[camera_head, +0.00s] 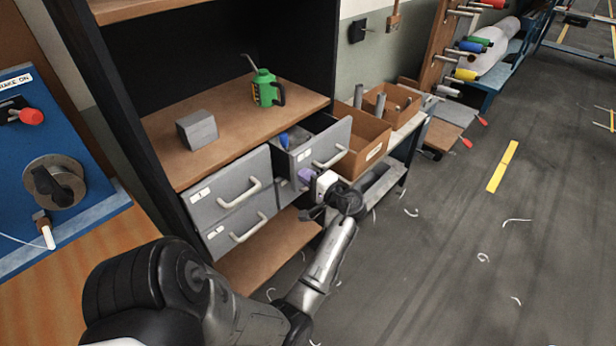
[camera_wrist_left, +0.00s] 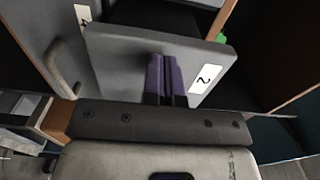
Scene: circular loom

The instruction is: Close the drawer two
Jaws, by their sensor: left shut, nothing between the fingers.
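Drawer two (camera_head: 334,144) is the upper right drawer of a grey drawer unit, and it stands pulled out with its inside partly visible. It has a grey front with a pale handle and a white label. In the left wrist view its front (camera_wrist_left: 120,65) fills the middle, with the label "2" to the right. My left gripper (camera_head: 306,175) is shut and empty, near the label end of that front. Its purple fingertips (camera_wrist_left: 166,78) overlap the front in the wrist view; I cannot tell whether they touch it. My right gripper is not in view.
The left drawers, one (camera_head: 228,187) and the one below (camera_head: 241,223), look closed. A grey block (camera_head: 197,130) and a green can (camera_head: 266,89) stand on the shelf above. A cardboard-coloured bin (camera_head: 364,143) sits just right of drawer two. The floor to the right is largely open.

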